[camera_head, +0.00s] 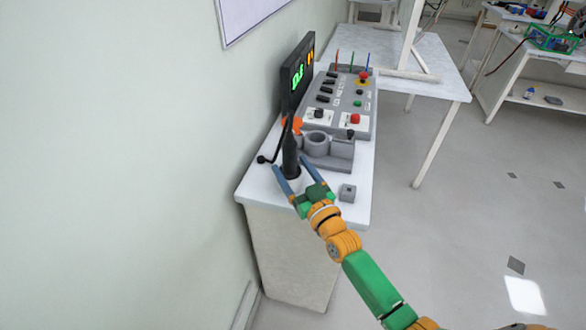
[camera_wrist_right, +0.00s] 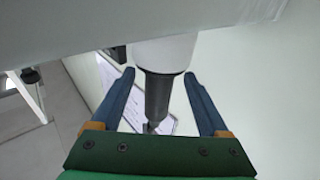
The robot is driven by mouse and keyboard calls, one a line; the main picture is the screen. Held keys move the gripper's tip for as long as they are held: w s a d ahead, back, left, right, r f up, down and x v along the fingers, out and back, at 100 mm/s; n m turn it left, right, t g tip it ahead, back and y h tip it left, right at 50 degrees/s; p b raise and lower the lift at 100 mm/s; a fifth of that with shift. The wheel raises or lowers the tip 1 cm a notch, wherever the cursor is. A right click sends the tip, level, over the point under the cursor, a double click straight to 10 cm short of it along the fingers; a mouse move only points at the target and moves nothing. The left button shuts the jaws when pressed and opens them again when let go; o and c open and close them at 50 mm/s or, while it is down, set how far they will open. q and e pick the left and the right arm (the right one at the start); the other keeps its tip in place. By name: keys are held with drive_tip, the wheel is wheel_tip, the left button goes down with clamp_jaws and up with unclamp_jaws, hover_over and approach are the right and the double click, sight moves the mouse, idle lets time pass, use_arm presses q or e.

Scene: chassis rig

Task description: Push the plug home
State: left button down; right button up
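My right gripper (camera_head: 289,170) has blue fingers and reaches a dark upright cylinder (camera_head: 290,155) with a white base, at the near left end of the bench. In the right wrist view, the fingers (camera_wrist_right: 159,76) stand apart on either side of the dark cylinder (camera_wrist_right: 157,98), with gaps showing along most of their length. The picture there is upside down, with the white base (camera_wrist_right: 165,53) at the top. A small grey block (camera_head: 347,193) sits to the right of the gripper. I cannot tell which part is the plug. My left gripper is out of view.
A grey holder (camera_head: 340,157) with a ring stands behind the gripper. Beyond it are a control panel (camera_head: 343,100) and a black display (camera_head: 298,75) with green digits. A black cable (camera_head: 276,152) hangs at the left. The wall (camera_head: 130,160) is close on the left.

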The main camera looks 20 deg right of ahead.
drive_tip(key=shift+f, duration=0.1)
drive_tip(key=s, duration=0.4)
drive_tip(key=s+d, duration=0.1)
drive_tip(key=s, duration=0.2)
drive_tip(key=shift+s+d+f, duration=0.1)
drive_tip(key=shift+f, duration=0.2)
